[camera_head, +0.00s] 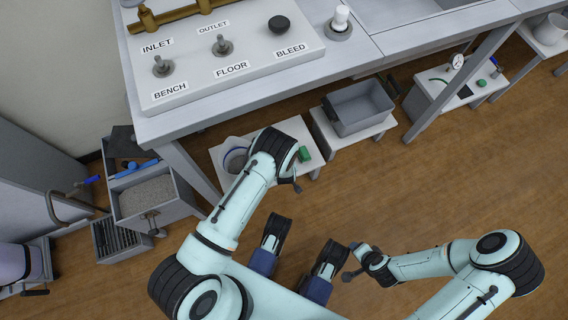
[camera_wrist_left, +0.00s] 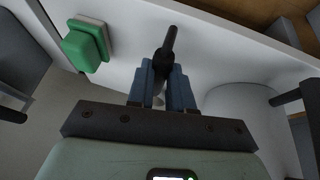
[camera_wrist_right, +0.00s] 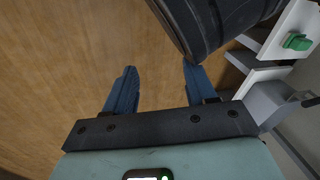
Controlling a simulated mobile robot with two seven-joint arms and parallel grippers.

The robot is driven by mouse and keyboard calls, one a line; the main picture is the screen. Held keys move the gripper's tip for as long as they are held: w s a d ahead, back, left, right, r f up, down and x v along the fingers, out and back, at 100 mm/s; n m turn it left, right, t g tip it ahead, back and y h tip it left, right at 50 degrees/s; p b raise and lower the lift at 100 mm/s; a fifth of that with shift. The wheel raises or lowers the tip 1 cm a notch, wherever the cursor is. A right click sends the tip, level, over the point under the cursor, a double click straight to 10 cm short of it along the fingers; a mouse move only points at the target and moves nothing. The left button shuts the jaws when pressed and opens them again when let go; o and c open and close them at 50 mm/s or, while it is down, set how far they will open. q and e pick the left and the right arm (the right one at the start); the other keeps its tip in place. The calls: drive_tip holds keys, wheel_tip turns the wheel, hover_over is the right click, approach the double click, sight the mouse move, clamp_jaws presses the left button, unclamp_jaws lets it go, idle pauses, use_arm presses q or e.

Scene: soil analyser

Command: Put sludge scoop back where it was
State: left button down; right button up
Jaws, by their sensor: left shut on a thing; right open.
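My left gripper (camera_wrist_left: 165,82) is shut on a thin dark handle (camera_wrist_left: 169,42), which I take to be the sludge scoop's. The handle sticks out past the fingertips; the scoop's other end is hidden. In the head view my left wrist hangs over a low white stool (camera_head: 318,160) and hides the gripper's hold. A pale bucket (camera_head: 234,160) stands on this stool, partly behind my arm; a pale round body beside the fingers in the left wrist view (camera_wrist_left: 240,112) looks like it. My right gripper (camera_wrist_right: 160,85) is open and empty over the wooden floor.
A green block (camera_head: 304,153) lies on the same stool and shows in the left wrist view (camera_wrist_left: 84,48). A grey tub (camera_head: 358,108) stands on another stool under the bench (camera_head: 225,110). A soil-filled bin (camera_head: 147,194) is at left.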

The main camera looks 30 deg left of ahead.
use_arm(q)
drive_tip(key=shift+f, duration=0.4)
use_arm(e)
drive_tip(key=shift+f, duration=0.35)
use_arm(q)
drive_tip(key=c, duration=0.9)
unclamp_jaws()
drive_tip(key=shift+c, duration=0.2)
drive_tip(key=shift+s+d+r, duration=0.1)
drive_tip(key=shift+s+r, duration=0.1)
drive_tip(key=shift+r, duration=0.4)
drive_tip(key=p+v, duration=0.4)
drive_tip(key=v, duration=0.8)
use_arm(e)
wheel_tip(320, 180, up, 6)
drive_tip(key=s+a, duration=0.2)
drive_tip(key=shift+s+a+g+y, duration=0.3)
drive_tip(key=shift+s+a+g, duration=0.05)
drive_tip(key=shift+g, duration=0.05)
